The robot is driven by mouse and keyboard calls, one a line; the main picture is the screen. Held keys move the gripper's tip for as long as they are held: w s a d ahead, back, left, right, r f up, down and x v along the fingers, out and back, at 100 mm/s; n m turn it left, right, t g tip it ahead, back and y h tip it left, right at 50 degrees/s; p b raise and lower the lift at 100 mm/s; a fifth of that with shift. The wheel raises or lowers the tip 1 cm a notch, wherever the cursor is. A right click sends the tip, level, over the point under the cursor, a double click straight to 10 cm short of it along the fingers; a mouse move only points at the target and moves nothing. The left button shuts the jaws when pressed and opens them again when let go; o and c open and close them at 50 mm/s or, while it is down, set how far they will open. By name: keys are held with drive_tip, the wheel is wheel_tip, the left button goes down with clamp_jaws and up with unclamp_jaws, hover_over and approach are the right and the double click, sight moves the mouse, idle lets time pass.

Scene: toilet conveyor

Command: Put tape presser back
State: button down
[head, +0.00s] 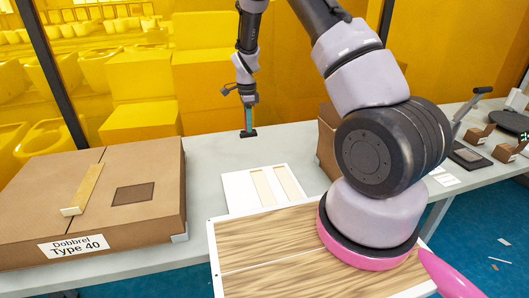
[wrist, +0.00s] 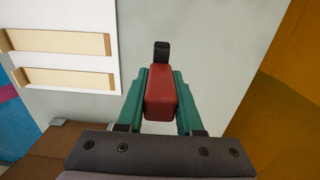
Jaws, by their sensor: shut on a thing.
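My gripper (head: 249,108) has teal fingers and points down over the back of the grey table. In the wrist view my gripper (wrist: 160,98) is shut on the tape presser (wrist: 160,88), a red block with a black end. In the head view the presser's dark foot (head: 248,134) shows below the fingers, at or just above the tabletop; I cannot tell if it touches. A white board (head: 234,190) with two pale rectangular strips lies in front of the gripper on the table. It also shows at the upper left of the wrist view (wrist: 50,18).
A large closed cardboard box (head: 150,205) labelled "Dobbrel Type 40" stands at the left, with a tan strip (head: 84,190) on top. Another brown box (head: 327,140) stands right of the gripper, partly hidden by my arm. The grey tabletop (head: 205,155) around the gripper is clear.

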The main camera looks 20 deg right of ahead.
sight(249, 134)
wheel_tip(249, 134, down, 5)
drive_tip(key=shift+d+r, duration=0.1)
drive_tip(key=shift+d, duration=0.05)
drive_tip(key=shift+f, duration=2.35)
drive_tip(key=c, duration=0.6)
unclamp_jaws()
drive_tip(key=shift+f, duration=0.1)
drive_tip(key=shift+o, duration=0.2)
